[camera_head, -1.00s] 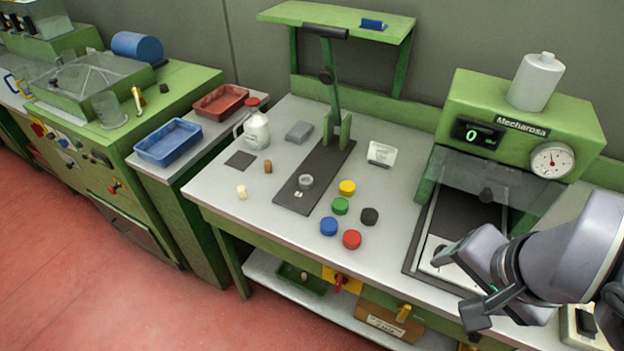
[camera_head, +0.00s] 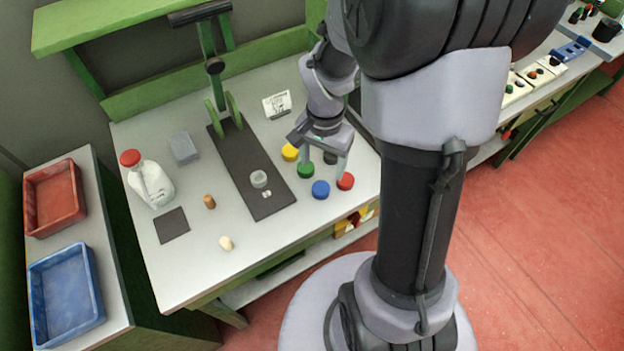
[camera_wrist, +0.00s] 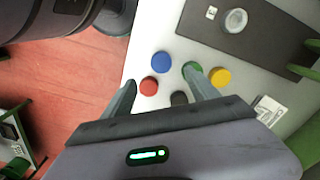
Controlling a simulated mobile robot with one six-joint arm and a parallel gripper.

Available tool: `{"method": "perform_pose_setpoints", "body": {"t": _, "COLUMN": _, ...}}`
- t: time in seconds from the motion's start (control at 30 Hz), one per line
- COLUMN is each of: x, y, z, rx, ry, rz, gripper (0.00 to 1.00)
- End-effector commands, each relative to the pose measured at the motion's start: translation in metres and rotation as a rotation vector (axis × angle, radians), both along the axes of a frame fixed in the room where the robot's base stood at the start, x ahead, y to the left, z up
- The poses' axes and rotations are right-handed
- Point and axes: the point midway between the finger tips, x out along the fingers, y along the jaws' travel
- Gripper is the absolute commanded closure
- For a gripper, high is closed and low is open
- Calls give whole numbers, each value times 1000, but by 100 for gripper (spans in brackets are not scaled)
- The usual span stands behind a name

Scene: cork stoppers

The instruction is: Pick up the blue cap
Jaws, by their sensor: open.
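The blue cap (camera_head: 320,189) lies flat on the light grey worktop (camera_head: 180,265), near its front edge. In the wrist view the blue cap (camera_wrist: 161,62) lies just beyond the fingertips, with nothing touching it. My gripper (camera_head: 322,160) is open and empty above the group of caps. In the wrist view my gripper (camera_wrist: 161,80) shows its two fingers spread wide apart. The red cap (camera_wrist: 149,86) is right beside the blue one, and the green cap (camera_wrist: 191,69) is close on its other side.
The yellow cap (camera_wrist: 221,77) and black cap (camera_wrist: 179,98) are close by; a finger partly overlaps the green cap. A white bottle (camera_head: 150,183), two corks and a small card (camera_head: 277,104) stand around. The front-left worktop is clear.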

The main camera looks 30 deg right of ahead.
Motion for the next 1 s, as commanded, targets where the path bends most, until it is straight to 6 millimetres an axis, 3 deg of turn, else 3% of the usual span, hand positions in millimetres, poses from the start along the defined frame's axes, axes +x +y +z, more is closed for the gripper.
{"method": "perform_pose_setpoints", "body": {"t": 0.03, "x": -1, "y": 0, "z": -20, "rx": 1, "ry": 3, "rz": 1, "gripper": 31}}
{"method": "perform_pose_setpoints", "body": {"t": 0.1, "x": -1, "y": 1, "z": -35, "rx": 1, "ry": 3, "rz": 1, "gripper": 31}}
{"method": "perform_pose_setpoints", "body": {"t": 0.37, "x": 1, "y": -1, "z": -62, "rx": 0, "ry": 0, "rz": 1, "gripper": 31}}
{"method": "perform_pose_setpoints", "body": {"t": 0.53, "x": 2, "y": -4, "z": -97, "rx": 1, "ry": 2, "rz": 2, "gripper": 31}}
{"method": "perform_pose_setpoints", "body": {"t": 0.77, "x": 3, "y": -4, "z": -102, "rx": 0, "ry": -1, "rz": 2, "gripper": 31}}
{"method": "perform_pose_setpoints", "body": {"t": 1.0, "x": 3, "y": -4, "z": -102, "rx": 0, "ry": -1, "rz": 2, "gripper": 75}}
